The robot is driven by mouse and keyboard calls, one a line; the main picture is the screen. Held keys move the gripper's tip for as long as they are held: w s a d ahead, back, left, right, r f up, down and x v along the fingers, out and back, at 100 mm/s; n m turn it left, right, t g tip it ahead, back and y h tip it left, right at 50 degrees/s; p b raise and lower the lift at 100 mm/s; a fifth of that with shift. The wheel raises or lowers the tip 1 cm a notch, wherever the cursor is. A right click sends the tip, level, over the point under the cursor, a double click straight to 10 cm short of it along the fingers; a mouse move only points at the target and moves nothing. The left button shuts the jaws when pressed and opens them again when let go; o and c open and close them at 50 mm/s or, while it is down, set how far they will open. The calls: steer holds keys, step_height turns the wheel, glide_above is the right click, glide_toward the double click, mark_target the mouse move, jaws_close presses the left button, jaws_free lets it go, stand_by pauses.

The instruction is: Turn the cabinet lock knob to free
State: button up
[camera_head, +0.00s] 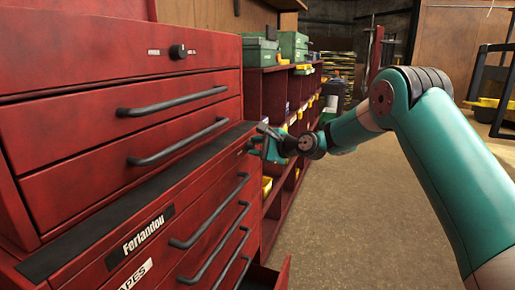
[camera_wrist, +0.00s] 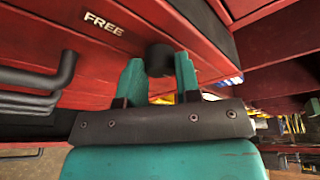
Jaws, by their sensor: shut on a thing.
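My gripper (camera_head: 265,143) is at the upper right end of the lower red cabinet's (camera_head: 220,188) front in the head view. In the wrist view my gripper (camera_wrist: 159,66) has its two teal fingers on either side of a dark round lock knob (camera_wrist: 159,53), shut on it. The white word FREE (camera_wrist: 104,25) is on the red face to the left of the knob. Which way the knob points cannot be told, and in the head view my gripper hides it.
An upper red chest with another dark knob (camera_head: 178,51) and black bar handles (camera_head: 175,101) stands at left. A lower drawer (camera_head: 268,277) sticks out. A red shelf unit (camera_head: 262,95) with green cases stands beyond. Open floor (camera_head: 345,220) lies to the right.

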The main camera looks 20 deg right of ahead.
steer(key=n+t+y+b, duration=0.1)
steer(key=n+b, duration=0.4)
steer(key=b, duration=0.1)
steer(key=f+n+t+y+b, duration=0.1)
steer(key=n+b, duration=0.5)
steer(key=b, duration=0.1)
steer(key=n+t+y+b, duration=0.1)
steer(key=n+t+b, duration=0.1)
steer(key=n+b, duration=0.3)
steer(key=shift+f+n+b, duration=0.2)
steer(key=shift+n+b, duration=0.1)
steer(key=shift+b, duration=0.9)
steer(key=shift+r+n, duration=0.1)
steer(key=shift+n, duration=0.2)
steer(key=o, duration=0.9)
steer(key=shift+o, duration=0.2)
